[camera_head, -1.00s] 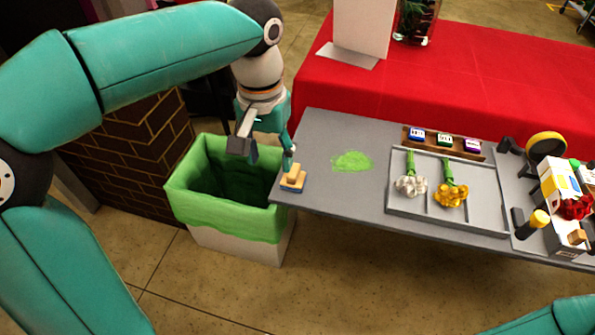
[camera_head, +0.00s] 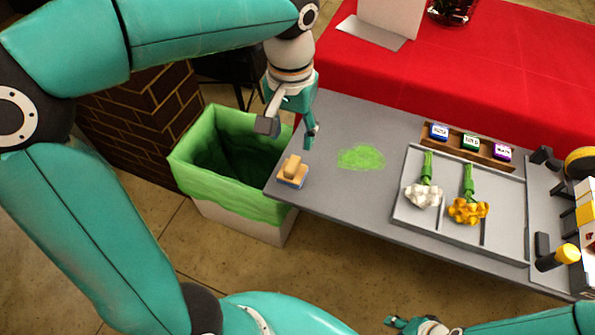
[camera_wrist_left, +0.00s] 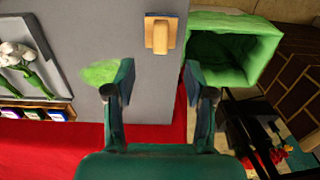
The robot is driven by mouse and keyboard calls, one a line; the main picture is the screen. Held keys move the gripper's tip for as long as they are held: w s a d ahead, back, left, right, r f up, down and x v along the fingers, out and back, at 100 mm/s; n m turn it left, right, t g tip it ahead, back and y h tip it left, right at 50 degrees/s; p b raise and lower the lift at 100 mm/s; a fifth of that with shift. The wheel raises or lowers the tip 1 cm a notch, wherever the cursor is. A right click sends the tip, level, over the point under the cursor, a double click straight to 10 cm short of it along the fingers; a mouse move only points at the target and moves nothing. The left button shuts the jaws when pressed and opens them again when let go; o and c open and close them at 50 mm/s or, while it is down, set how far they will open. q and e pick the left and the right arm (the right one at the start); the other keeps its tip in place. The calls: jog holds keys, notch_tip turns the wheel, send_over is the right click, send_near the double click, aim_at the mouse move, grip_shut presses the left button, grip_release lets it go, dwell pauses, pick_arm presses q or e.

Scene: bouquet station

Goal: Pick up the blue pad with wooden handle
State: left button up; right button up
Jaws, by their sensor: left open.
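The blue pad with wooden handle (camera_head: 292,172) lies on the left end of the grey table, close to the edge by the bin. In the left wrist view the pad (camera_wrist_left: 160,34) is at the top centre, handle up, beyond the fingertips. My left gripper (camera_head: 288,132) is open and empty above the table's left edge, apart from the pad. Its two fingers (camera_wrist_left: 160,75) are spread in the wrist view, with nothing between them. Part of my right gripper (camera_head: 402,323) shows at the bottom edge; its fingers are too small to judge.
A green-lined bin (camera_head: 230,205) stands against the table's left end. A green smear (camera_head: 361,157) is on the grey table (camera_head: 340,195). A tray (camera_head: 402,222) with white and orange flowers lies to the right. A red-covered table (camera_head: 420,75) is behind.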

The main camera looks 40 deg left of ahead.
pick_arm(q)
send_over(293, 163)
notch_tip(293, 163, down, 4)
jog(key=shift+s+f, duration=0.15)
jog(key=shift+w+f+b, duration=0.2)
jog(key=shift+f+b, duration=0.2)
jog(key=shift+f, duration=2.45)
grip_shut()
